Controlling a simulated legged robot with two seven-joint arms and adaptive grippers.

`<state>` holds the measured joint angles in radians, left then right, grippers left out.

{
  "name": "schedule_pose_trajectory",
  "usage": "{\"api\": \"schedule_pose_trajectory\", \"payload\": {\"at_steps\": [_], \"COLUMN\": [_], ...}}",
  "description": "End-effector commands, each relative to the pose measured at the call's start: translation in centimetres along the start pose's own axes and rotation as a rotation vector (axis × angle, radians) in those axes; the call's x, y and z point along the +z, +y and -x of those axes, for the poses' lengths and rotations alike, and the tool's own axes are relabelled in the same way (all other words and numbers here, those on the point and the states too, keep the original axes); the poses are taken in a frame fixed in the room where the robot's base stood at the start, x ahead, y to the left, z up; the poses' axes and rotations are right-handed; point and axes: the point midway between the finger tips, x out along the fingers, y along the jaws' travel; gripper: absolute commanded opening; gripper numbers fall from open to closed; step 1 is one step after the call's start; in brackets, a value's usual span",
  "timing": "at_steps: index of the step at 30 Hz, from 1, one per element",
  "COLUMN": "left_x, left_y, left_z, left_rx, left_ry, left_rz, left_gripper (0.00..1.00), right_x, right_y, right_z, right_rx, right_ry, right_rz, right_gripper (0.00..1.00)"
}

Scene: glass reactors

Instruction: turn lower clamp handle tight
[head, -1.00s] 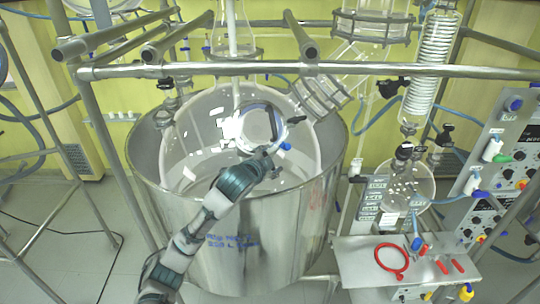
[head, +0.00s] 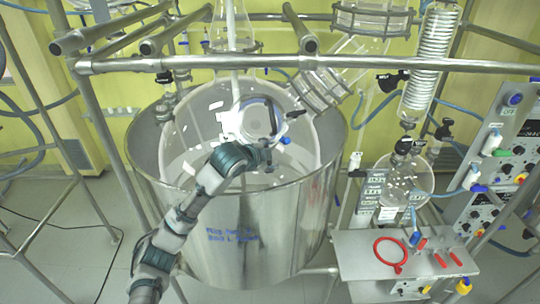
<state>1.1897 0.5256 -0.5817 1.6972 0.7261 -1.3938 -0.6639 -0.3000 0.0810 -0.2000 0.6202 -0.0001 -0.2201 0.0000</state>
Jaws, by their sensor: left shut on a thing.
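The round clamp ring (head: 258,108) sits on the glass vessel (head: 190,160) inside the large steel pot. A black handle (head: 296,113) sticks out at the ring's upper right. The lower clamp handle (head: 285,140), with a blue end, is at its lower right. My left gripper (head: 272,145) reaches in from the lower left and is shut at this lower handle. The fingers and the exact contact are small and partly hidden by the wrist. My right gripper is not in view.
The steel pot's rim (head: 150,185) runs around and below my left arm. A horizontal metal rail (head: 400,69) crosses above the vessel. A metal shelf (head: 350,265) with a red ring (head: 390,255) stands at the right, below a glass flask (head: 408,175).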

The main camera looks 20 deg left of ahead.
Motion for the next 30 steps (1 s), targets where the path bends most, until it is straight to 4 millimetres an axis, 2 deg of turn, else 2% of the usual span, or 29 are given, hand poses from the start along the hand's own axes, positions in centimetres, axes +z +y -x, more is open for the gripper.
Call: {"api": "schedule_pose_trajectory", "payload": {"at_steps": [3, 4, 6, 16, 19, 23, 30], "left_x": [0.1, 0.1, 0.1, 0.0, 0.0, 0.1, 0.1], "left_y": [0.3, 0.3, 0.2, 0.1, 0.0, 0.0, 0.0], "left_z": [-0.2, -0.2, -0.2, 0.2, 0.9, 3.0, 8.3], "left_rx": [0.007, 0.007, 0.006, 0.000, -0.001, -0.002, -0.001], "left_ry": [-0.004, -0.004, -0.004, -0.001, -0.001, -0.001, -0.001], "left_rz": [-0.001, -0.001, 0.000, 0.001, 0.001, -0.001, -0.001], "left_gripper": [0.33, 0.76, 0.93, 0.94, 0.94, 0.94, 0.94], "right_x": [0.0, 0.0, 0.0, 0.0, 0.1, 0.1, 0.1], "right_y": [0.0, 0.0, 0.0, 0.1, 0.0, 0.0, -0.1], "right_z": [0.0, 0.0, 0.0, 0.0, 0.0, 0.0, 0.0], "right_rx": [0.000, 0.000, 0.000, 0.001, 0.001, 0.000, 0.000], "right_ry": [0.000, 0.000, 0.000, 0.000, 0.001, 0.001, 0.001], "right_rz": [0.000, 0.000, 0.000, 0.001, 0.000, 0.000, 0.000], "right_gripper": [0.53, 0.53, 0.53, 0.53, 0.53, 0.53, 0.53]}}
